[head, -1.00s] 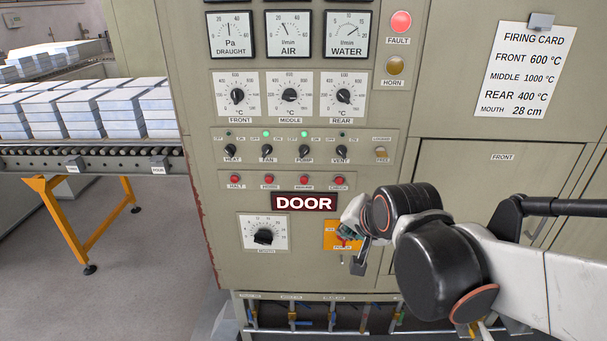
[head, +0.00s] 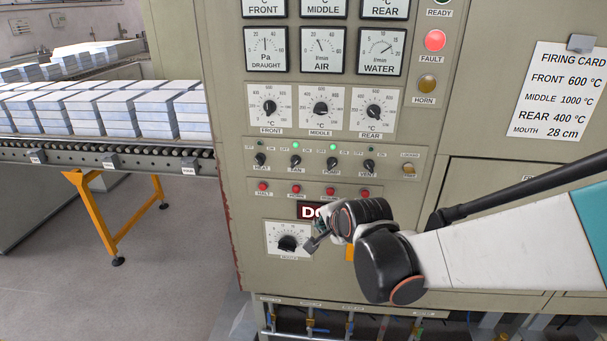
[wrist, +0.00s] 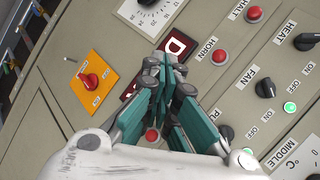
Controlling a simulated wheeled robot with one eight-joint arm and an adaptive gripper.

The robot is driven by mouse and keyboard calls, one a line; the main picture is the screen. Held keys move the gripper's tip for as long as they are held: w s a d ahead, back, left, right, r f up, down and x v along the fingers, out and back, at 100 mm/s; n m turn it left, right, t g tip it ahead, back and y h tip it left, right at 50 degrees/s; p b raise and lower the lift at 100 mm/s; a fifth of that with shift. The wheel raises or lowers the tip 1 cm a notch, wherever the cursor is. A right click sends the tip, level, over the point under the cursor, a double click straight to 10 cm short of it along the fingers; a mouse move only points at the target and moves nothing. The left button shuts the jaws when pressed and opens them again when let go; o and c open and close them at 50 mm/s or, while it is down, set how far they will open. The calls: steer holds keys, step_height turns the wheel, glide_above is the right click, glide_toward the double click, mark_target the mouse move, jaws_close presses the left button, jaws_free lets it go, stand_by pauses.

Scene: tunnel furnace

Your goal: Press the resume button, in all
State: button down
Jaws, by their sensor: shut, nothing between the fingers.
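A row of red push buttons sits on the panel above the DOOR sign (head: 308,211). In the head view they are the halt button (head: 263,187), the second button (head: 296,188), the third button (head: 330,191) and the fourth button (head: 364,192). In the wrist view I read HALT by one button (wrist: 254,13) and HORN by another (wrist: 220,57). A further red button (wrist: 152,135) shows behind my fingers, its label hidden. I cannot read which one says resume. My gripper (head: 312,243) is shut and empty, in front of the panel near the DOOR sign.
A scale dial (head: 288,242) lies left of my gripper. An orange plate with a red rotary switch (wrist: 90,80) is close by. Black selector knobs (head: 332,163) sit above the buttons. A roller conveyor (head: 100,153) with white blocks stands at the left.

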mark_target(330, 192)
steer(key=shift+w, duration=0.1)
steer(key=shift+w+d+b, duration=0.2)
steer(key=shift+w+b, duration=0.1)
steer(key=shift+w, duration=4)
steer(key=shift+w, duration=0.1)
steer(key=shift+w, duration=0.3)
steer(key=shift+w, duration=0.5)
steer(key=shift+s, duration=0.9)
steer(key=shift+s, duration=0.15)
